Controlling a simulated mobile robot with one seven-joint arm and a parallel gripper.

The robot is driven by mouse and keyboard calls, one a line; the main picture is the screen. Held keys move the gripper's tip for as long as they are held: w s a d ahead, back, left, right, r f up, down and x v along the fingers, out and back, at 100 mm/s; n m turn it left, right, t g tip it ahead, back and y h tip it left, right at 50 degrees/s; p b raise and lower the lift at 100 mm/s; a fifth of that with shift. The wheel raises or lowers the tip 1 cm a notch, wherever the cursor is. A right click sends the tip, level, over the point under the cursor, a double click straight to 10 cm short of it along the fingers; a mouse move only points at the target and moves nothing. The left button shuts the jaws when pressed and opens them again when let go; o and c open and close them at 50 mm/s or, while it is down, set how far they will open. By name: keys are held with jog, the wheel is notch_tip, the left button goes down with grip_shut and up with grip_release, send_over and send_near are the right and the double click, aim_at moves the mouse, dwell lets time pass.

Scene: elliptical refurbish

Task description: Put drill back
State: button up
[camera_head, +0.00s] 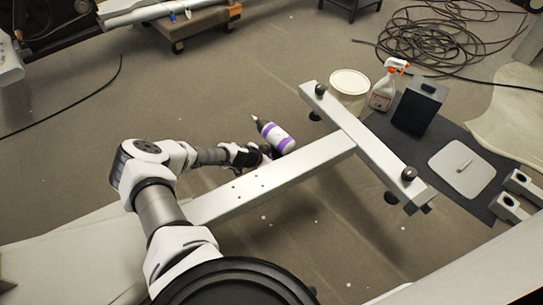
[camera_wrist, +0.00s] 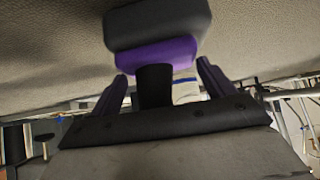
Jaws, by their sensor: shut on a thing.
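The drill (camera_head: 278,138), white and purple with a dark tip, shows in the head view just beyond the end of my arm. My gripper (camera_head: 264,151) is at its near side. In the wrist view, the purple fingers of my gripper (camera_wrist: 164,92) stand on both sides of the drill's black handle (camera_wrist: 155,84), shut on it. The drill's grey and purple base fills the top middle there. The drill is above the floor, beside the long light beam. Part of the drill is hidden by my gripper.
The light beam (camera_head: 290,172) ends in a crossbar (camera_head: 365,145) with dark knobs. Beyond it, a dark mat (camera_head: 455,150) bears a black box (camera_head: 416,108), a pale plate (camera_head: 461,170) and grey blocks (camera_head: 511,208). A white bucket (camera_head: 349,84), a spray bottle (camera_head: 385,90) and coiled cable (camera_head: 430,40) stand behind.

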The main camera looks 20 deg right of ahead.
jog(key=shift+w+r, duration=0.1)
jog(key=o, duration=1.3)
jog(key=shift+a, duration=0.1)
jog(key=p+v, duration=0.6)
jog(key=v, duration=0.6)
